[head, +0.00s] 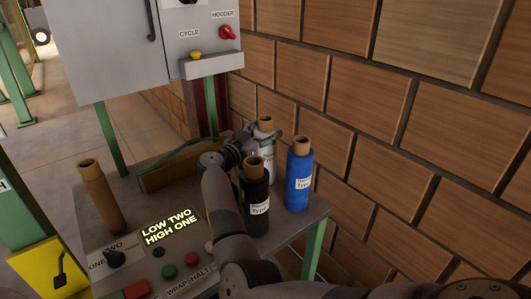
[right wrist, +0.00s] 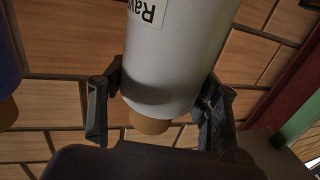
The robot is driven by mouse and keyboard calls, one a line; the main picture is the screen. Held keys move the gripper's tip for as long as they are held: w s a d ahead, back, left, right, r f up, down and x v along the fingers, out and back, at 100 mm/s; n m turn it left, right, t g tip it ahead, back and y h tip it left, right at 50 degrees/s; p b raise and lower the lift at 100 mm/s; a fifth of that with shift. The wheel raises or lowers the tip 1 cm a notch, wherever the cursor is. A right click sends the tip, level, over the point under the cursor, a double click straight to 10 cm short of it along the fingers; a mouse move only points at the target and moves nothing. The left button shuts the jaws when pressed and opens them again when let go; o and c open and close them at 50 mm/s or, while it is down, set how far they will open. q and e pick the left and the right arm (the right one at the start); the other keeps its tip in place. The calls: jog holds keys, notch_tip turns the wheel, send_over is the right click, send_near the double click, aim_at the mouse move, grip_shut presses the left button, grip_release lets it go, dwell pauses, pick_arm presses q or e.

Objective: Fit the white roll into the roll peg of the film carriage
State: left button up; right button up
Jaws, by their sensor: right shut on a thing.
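The white roll (head: 268,157), with a brown core and a printed label, is upright at the back of the table, partly hidden by my arm and the black roll. My right gripper (head: 262,139) is shut on it near its upper end. In the right wrist view the white roll (right wrist: 178,62) sits between the two dark fingers of the gripper (right wrist: 160,108), its brown core end showing. I cannot tell whether its base touches the table. My left gripper is not in view. I cannot make out the film carriage or its roll peg in either view.
A black roll (head: 256,203) and a blue roll (head: 299,180) stand close by the white one. A bare brown core (head: 99,195) stands at the table's left. The control panel (head: 150,255) is in front. A grey cabinet (head: 120,55) and brick wall (head: 400,130) lie behind.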

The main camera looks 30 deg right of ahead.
grip_shut()
jog(key=shift+w+r, duration=0.1)
jog(key=shift+r, duration=0.05)
jog(key=shift+r, duration=0.1)
